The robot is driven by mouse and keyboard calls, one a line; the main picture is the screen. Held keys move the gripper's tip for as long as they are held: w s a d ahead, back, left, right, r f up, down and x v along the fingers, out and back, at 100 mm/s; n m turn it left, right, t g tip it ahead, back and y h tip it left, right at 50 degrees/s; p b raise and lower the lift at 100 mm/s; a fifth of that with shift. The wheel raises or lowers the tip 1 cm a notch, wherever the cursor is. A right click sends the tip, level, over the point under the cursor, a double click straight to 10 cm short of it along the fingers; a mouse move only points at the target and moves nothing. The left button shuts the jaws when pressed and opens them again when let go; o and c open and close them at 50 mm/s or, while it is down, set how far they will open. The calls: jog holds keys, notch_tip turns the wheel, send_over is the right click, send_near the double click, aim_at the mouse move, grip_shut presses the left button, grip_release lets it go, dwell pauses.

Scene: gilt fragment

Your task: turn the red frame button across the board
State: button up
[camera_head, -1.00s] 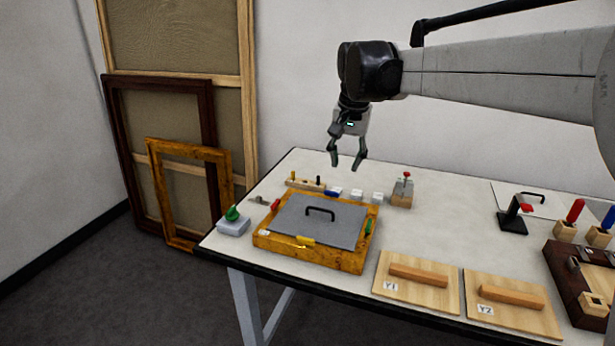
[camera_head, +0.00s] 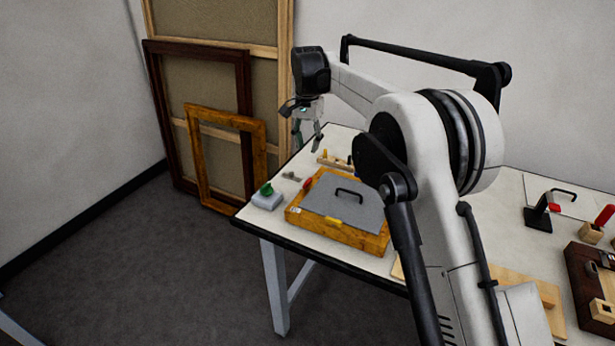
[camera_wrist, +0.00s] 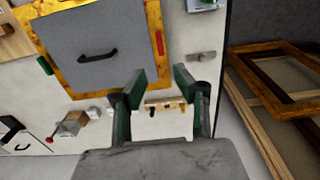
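The gilt frame (camera_head: 292,217) lies flat on the table with a grey board (camera_head: 335,208) in it; the board has a black handle. The red frame button (camera_head: 308,184) is on the frame's left rail in the head view. In the wrist view the red button (camera_wrist: 160,43) lies lengthwise along the rail, beside the board. A yellow button (camera_head: 333,221) is on the front rail; a green button (camera_wrist: 45,65) shows in the wrist view. My gripper (camera_head: 308,138) is open and empty, above the table beyond the frame. Its fingers (camera_wrist: 159,80) appear apart from the red button.
A grey block with a green knob (camera_head: 266,196) stands left of the frame. Picture frames (camera_head: 200,165) lean on the wall at left. My arm hides part of the table.

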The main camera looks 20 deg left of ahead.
aim_at(308, 181)
notch_tip(308, 181, down, 14)
jog(key=shift+r+p, duration=0.25)
jog(key=shift+p, duration=0.2)
grip_shut()
